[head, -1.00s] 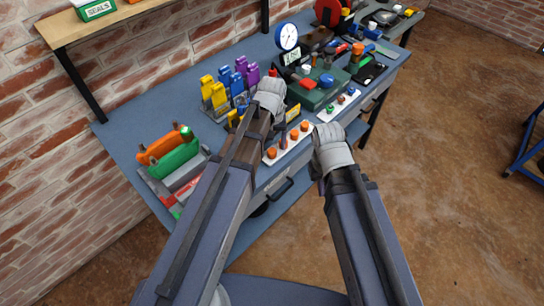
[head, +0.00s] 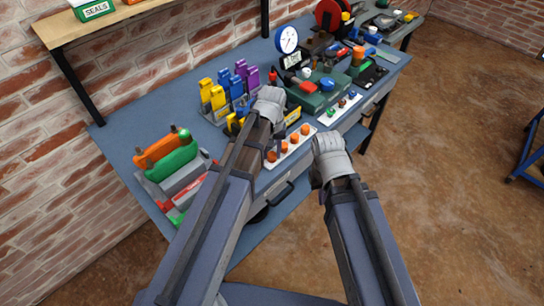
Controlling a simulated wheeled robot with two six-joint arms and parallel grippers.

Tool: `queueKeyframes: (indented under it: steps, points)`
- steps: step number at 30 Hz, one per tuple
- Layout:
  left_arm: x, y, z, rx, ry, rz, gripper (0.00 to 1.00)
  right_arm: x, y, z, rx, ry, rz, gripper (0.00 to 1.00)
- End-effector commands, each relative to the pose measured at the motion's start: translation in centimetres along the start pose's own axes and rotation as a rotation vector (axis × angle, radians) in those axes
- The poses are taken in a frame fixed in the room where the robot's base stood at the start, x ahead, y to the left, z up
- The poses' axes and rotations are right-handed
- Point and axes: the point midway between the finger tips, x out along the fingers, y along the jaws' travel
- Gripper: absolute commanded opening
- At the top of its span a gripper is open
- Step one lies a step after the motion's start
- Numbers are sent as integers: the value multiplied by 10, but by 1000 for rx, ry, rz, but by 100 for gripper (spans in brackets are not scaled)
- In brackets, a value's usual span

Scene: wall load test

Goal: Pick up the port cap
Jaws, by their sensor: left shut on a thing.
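Several orange caps (head: 294,138) stand in a row on a white strip (head: 272,169) at the bench's front edge. A second white strip (head: 325,118) to the right carries small green, brown and blue caps (head: 342,103). I cannot tell which of these is the port cap. My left gripper (head: 270,103) is over the bench behind the orange caps. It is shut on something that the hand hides. My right gripper (head: 330,155) is in front of the bench edge, right of the orange caps. Its fingertips are hidden, so I cannot tell if it is open.
Yellow, blue and purple blocks (head: 241,70) stand behind my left gripper. A white dial gauge (head: 287,39) and a green case (head: 314,99) are to its right. A rack with orange and green handled pieces (head: 175,152) is at the left. The bench top (head: 125,135) is bare at far left.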

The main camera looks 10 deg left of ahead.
Motion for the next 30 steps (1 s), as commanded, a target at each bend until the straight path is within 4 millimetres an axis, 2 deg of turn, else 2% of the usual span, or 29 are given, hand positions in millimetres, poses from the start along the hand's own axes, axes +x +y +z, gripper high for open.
queueKeyframes:
  steps: [1, 4, 19, 23, 30]
  points:
    - [0, 0, 0, 0, 0, 0, 10, 0, 0, 0, 0, 0, 0, 0]
    - [0, 0, 0, 0, 0, 0, 0, 0, 0, 0, 0, 0, 0, 0]
    - [-6, 0, 0, 0, 0, 0, 0, -5, 0, 0, 0, 0, 0, 0]
    - [-16, 0, 0, 0, 0, 0, 0, -16, 2, 1, 0, 0, 0, 0]
    - [-49, 0, 0, 0, 0, 0, 0, -48, 5, 3, 0, 0, 0, 0]
